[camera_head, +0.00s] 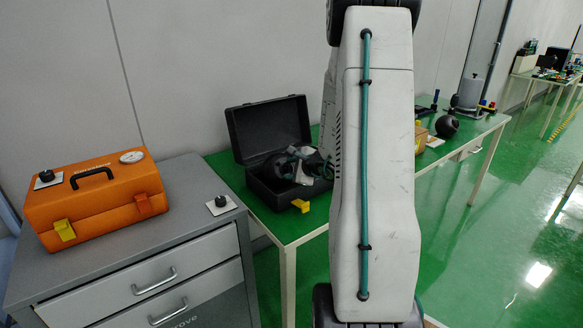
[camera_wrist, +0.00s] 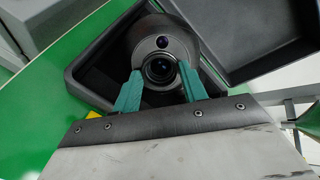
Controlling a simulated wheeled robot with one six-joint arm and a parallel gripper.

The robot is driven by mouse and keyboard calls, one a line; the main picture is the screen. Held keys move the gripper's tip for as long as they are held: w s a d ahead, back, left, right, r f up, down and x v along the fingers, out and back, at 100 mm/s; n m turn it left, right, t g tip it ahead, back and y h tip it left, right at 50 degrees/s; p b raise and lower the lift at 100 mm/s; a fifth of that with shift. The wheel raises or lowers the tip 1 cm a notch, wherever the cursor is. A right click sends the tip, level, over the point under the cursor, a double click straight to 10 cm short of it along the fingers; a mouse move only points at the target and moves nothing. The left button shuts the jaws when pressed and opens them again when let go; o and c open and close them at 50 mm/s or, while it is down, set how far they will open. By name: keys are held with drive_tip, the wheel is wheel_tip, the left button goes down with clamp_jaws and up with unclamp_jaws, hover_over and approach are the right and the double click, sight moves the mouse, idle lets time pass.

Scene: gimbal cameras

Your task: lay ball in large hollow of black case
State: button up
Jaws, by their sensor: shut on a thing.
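The black case (camera_head: 268,122) stands open on the green table, its lid tilted back. My gripper (camera_head: 303,167) reaches down into the case's lower half, partly hidden by my arm. In the wrist view, my gripper's two green fingers (camera_wrist: 159,72) are shut on the ball (camera_wrist: 155,35), a dark grey ball with a round lens facing the camera and a smaller dark lens above it. The ball is within the walls of the case (camera_wrist: 88,70). Whether it touches the hollow's bottom cannot be told, and the hollow is mostly hidden beneath it.
An orange case (camera_head: 95,203) and a small plate with a black knob (camera_head: 221,204) are on the grey cabinet (camera_head: 150,255) at left. Another dark ball (camera_head: 447,126) is on the green table (camera_head: 262,212) at right, beyond my arm. The case lid rises behind my gripper.

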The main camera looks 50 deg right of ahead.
drive_tip(key=shift+f, duration=0.5)
idle(0.3)
drive_tip(key=o, duration=1.4)
drive_tip(key=v, duration=0.7)
drive_tip(key=shift+s+r, duration=0.15)
drive_tip(key=shift+s, duration=0.2)
